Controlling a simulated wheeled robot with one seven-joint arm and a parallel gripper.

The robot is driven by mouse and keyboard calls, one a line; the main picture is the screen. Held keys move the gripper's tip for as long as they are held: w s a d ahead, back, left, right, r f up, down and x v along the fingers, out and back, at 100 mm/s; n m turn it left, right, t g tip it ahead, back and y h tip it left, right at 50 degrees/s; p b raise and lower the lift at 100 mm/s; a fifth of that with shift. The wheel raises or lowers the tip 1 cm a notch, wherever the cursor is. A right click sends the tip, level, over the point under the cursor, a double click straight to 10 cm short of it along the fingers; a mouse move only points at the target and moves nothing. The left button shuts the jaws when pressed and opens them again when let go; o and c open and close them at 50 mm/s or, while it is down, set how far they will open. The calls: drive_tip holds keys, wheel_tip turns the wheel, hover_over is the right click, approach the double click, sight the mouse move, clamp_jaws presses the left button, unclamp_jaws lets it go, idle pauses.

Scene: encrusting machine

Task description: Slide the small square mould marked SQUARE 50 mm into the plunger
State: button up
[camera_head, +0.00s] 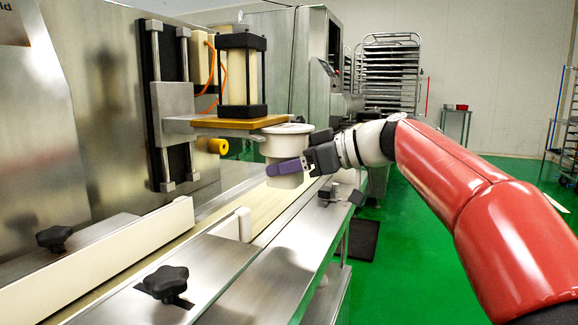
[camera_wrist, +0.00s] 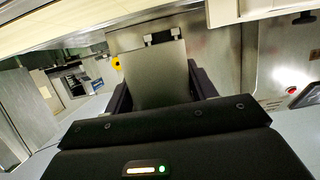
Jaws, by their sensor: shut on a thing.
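A white mould (camera_head: 287,150) with a wide round-edged top and a narrower body is in my gripper (camera_head: 289,168), whose dark and purple fingers are shut on its body. The mould is upright, above the conveyor, with its top just under the front of the tan plate (camera_head: 233,122) of the plunger unit (camera_head: 240,75). Whether it touches the plate or sits in a guide I cannot tell. No marking on it is readable. In the wrist view a flat grey-beige face (camera_wrist: 155,75) fills the space between the dark fingers.
A conveyor belt (camera_head: 160,250) runs below, with white side guides (camera_head: 115,255) and black knobs (camera_head: 166,282) on its metal edges. A yellow knob (camera_head: 218,146) sits under the plate. A rack of trays (camera_head: 390,70) stands far back; the green floor at right is open.

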sight(271, 162)
drive_tip(key=shift+a, duration=0.2)
idle(0.3)
drive_tip(key=shift+w+a+r, duration=0.1)
drive_tip(key=shift+w+a, duration=0.1)
drive_tip(key=shift+a, duration=0.25)
drive_tip(key=shift+a, duration=0.1)
idle(0.4)
drive_tip(key=shift+w+a, duration=0.2)
drive_tip(key=shift+a, duration=0.25)
drive_tip(key=shift+a, duration=0.15)
drive_tip(key=shift+w+a, duration=0.2)
drive_tip(key=shift+a, duration=0.2)
drive_tip(key=shift+a, duration=0.15)
idle(0.6)
drive_tip(key=shift+w+a, duration=0.25)
drive_tip(key=shift+a, duration=0.35)
drive_tip(key=shift+w+a, duration=0.1)
drive_tip(key=shift+a, duration=0.1)
idle(0.3)
